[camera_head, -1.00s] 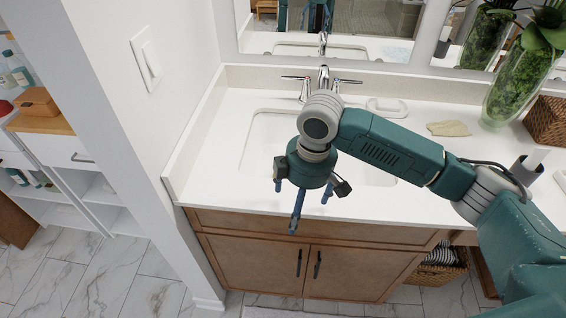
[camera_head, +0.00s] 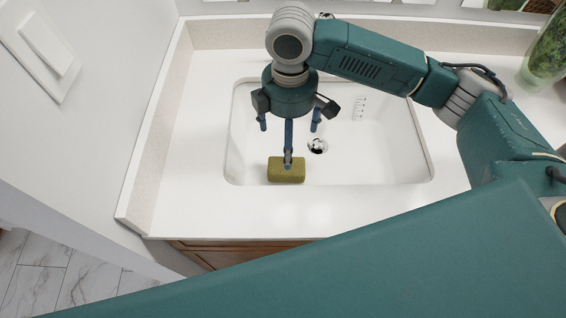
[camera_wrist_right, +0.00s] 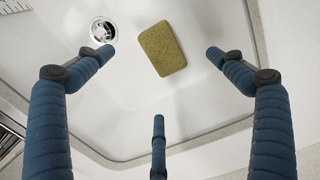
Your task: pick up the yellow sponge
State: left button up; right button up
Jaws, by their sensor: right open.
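The yellow sponge (camera_head: 274,173) lies in the front left part of the white sink basin (camera_head: 380,172), by its front edge. It also shows in the right wrist view (camera_wrist_right: 163,50), as a speckled olive-yellow block lying tilted between the two far fingertips. My right gripper (camera_head: 289,138) points down over the basin with its blue fingers spread. It is open and holds nothing. In the head view one fingertip overlaps the sponge; in the wrist view a gap shows between the fingers and the sponge. My left gripper is out of view.
The round metal drain (camera_head: 317,146) lies right of the sponge. The white counter (camera_head: 200,130) surrounds the basin, with a wall on the left. A glass vase with greenery (camera_head: 548,55) stands at the back right. The basin's right side is clear.

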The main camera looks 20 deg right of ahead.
aim_at(276, 172)
jog(key=f, duration=1.2)
jog(key=shift+w+b, duration=0.3)
jog(key=shift+w, duration=0.05)
jog(key=c, duration=1)
